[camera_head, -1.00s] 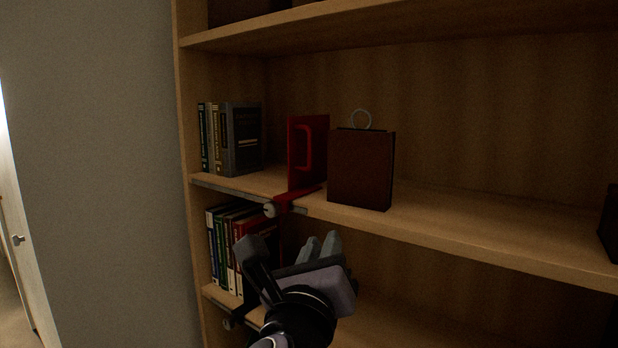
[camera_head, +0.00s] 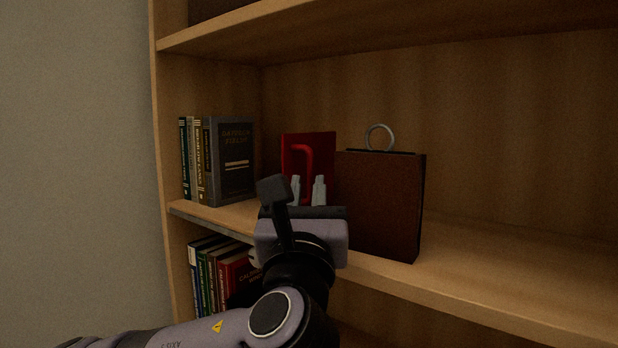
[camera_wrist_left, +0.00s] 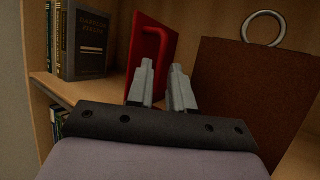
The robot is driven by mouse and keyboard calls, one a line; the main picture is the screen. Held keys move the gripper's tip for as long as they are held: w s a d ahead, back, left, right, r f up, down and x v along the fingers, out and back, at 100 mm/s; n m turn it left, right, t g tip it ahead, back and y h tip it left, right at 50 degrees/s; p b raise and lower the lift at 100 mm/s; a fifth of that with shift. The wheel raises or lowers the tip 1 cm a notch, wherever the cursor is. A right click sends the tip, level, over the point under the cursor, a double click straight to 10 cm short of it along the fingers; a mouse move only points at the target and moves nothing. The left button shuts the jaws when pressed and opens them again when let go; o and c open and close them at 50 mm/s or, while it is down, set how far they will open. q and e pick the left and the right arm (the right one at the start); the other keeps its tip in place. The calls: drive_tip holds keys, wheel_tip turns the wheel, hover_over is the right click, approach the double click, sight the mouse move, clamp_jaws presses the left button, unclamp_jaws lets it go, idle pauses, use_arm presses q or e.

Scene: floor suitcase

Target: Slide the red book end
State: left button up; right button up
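The red book end (camera_head: 321,146) stands upright on the middle shelf, between a group of books on its left and a brown box on its right. Its raised red handle faces me. It also shows in the left wrist view (camera_wrist_left: 168,36). My left gripper (camera_head: 308,190) is in front of the book end's lower part, with its two grey fingers apart and nothing between them. My arm hides the book end's foot. My right gripper is not in view.
Dark upright books (camera_head: 230,160) stand left of the book end, with a gap between. A brown box with a ring on top (camera_head: 380,205) stands close on the right. The shelf right of the box is clear.

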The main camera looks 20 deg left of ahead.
use_arm(q)
drive_tip(key=shift+x, duration=1.4)
clamp_jaws()
drive_tip(key=shift+f, duration=0.15)
